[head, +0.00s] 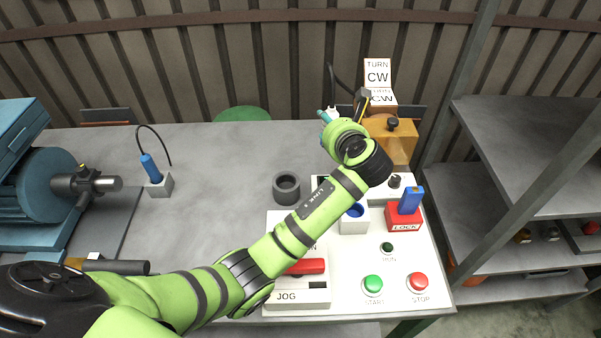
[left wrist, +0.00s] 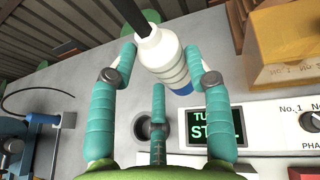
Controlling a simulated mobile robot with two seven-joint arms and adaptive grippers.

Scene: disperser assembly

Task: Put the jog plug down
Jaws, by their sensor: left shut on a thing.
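My left gripper (head: 327,117) is above the back of the white control panel (head: 405,250). In the left wrist view its teal fingers (left wrist: 160,68) are closed around the jog plug (left wrist: 162,58), a white ribbed plug with a blue end and a black cable. It is held tilted, its blue end pointing toward the panel side. In the head view only a small white part of the plug (head: 333,113) shows; my arm hides the rest. A white block with a blue round socket (head: 354,214) stands on the panel.
A blue plug (head: 151,168) stands in a small grey block at left. A dark ring (head: 287,188) sits left of the panel. A red LOCK block (head: 404,217) and an orange box (head: 392,143) are at right. The table's middle left is clear.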

